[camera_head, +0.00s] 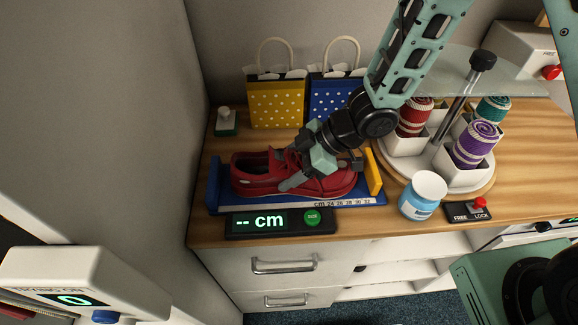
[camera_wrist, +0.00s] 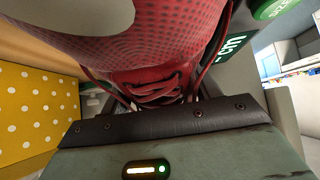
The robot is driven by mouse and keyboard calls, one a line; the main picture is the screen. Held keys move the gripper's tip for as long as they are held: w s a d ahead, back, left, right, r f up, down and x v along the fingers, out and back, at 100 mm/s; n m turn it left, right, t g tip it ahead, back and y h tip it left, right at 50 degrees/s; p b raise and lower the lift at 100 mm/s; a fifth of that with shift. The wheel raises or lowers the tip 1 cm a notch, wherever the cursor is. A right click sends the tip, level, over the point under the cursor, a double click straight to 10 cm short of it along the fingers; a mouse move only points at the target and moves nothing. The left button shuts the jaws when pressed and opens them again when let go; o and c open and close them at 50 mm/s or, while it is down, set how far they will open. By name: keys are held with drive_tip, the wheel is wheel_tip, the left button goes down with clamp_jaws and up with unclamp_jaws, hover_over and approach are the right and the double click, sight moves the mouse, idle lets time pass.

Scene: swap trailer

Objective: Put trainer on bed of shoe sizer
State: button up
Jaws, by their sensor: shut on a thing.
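The red trainer (camera_head: 255,172) lies lengthwise over the blue bed of the shoe sizer (camera_head: 345,200), between its blue end stop on the left and its yellow stop (camera_head: 373,172) on the right. I cannot tell whether its sole touches the bed. My gripper (camera_head: 300,178) is shut on the trainer near its middle, from above. In the wrist view the trainer's red mesh and laces (camera_wrist: 155,90) fill the upper middle, close against my gripper. The sizer's display (camera_head: 258,221) reads "-- cm", with a green button (camera_head: 312,217) beside it.
Yellow (camera_head: 275,103) and blue (camera_head: 333,98) dotted gift bags stand behind the sizer. A blue-white jar (camera_head: 422,196) and a FREE/LOCK switch (camera_head: 469,211) are to the right. A round carousel (camera_head: 462,178) holds rolled textiles in white bins. A small green-based item (camera_head: 226,122) stands at the back left.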

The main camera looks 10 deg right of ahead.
drive_tip(key=o, duration=1.3)
drive_tip(key=shift+c, duration=0.2)
